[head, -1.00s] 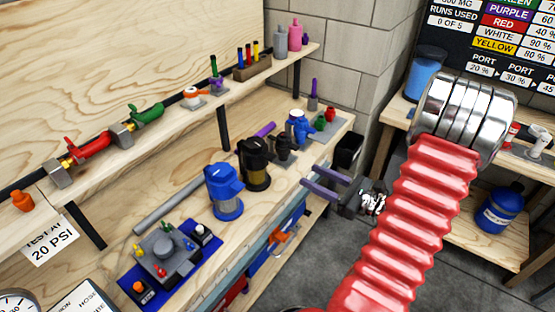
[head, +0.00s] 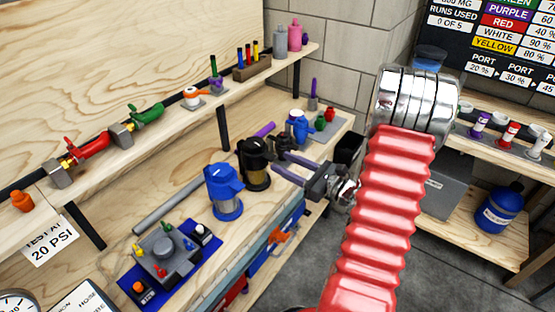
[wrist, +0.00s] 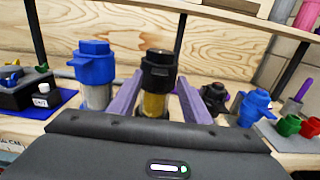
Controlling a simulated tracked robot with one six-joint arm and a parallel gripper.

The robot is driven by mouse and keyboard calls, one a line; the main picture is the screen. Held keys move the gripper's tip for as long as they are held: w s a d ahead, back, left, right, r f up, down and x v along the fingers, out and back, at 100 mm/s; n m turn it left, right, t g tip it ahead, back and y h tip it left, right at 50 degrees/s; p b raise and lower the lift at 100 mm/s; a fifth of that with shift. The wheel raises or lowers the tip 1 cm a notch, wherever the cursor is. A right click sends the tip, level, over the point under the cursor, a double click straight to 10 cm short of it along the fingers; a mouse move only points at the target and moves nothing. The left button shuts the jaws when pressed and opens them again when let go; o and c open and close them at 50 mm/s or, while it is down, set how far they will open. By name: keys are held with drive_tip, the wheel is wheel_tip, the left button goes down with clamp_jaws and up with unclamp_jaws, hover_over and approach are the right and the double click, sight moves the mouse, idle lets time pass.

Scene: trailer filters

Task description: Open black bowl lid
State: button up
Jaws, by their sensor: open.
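The filter with the black lid (head: 253,150) stands upright on the bench, with a clear yellowish bowl (head: 257,180) below the lid. In the wrist view the lid (wrist: 158,66) and bowl (wrist: 154,105) show in the middle, beyond and between my finger tips. My gripper (head: 280,163) is open, with its two purple fingers pointing at this filter from the right. It also shows in the wrist view (wrist: 160,92), where the fingers are spread and nothing is held. The fingers look close to the filter; I cannot tell whether they touch it.
A blue-lidded filter (head: 224,190) stands just left of the black one. A small dark fitting (wrist: 214,97) sits to its right, near the right finger. A blue regulator (head: 297,126) stands farther right. A grey block on a blue mat (head: 160,275) is at the front left. A shelf (head: 180,105) runs behind.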

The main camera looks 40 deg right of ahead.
sight(275, 158)
drive_tip(key=shift+x, duration=1.85)
clamp_jaws()
drive_tip(key=shift+d, duration=0.1)
